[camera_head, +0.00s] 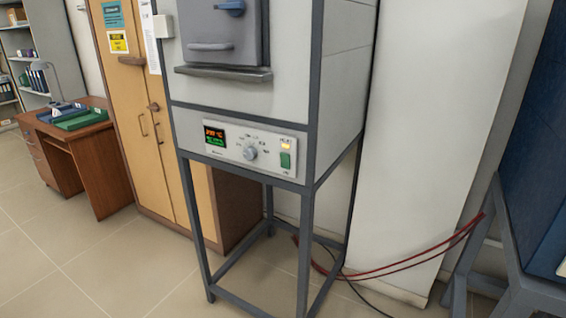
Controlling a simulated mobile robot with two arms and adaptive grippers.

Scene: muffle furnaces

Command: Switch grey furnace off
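The grey furnace (240,92) stands on a dark grey metal frame in the middle of the view. Its control panel (222,149) is on the lower front. The panel has a lit display (215,137) with orange and green digits, a round knob (250,153), a lit yellow lamp (287,146) and a green rocker switch (285,160). The furnace door (225,35) is at the top, looks shut and is cut off by the upper edge. Neither of my grippers shows in the view.
A yellow-beige cabinet (140,90) stands behind the furnace on the left, with a brown desk (95,150) beyond it. A white column (425,130) is on the right. Red and dark cables (400,262) run towards a blue unit (540,170). The floor in front is clear.

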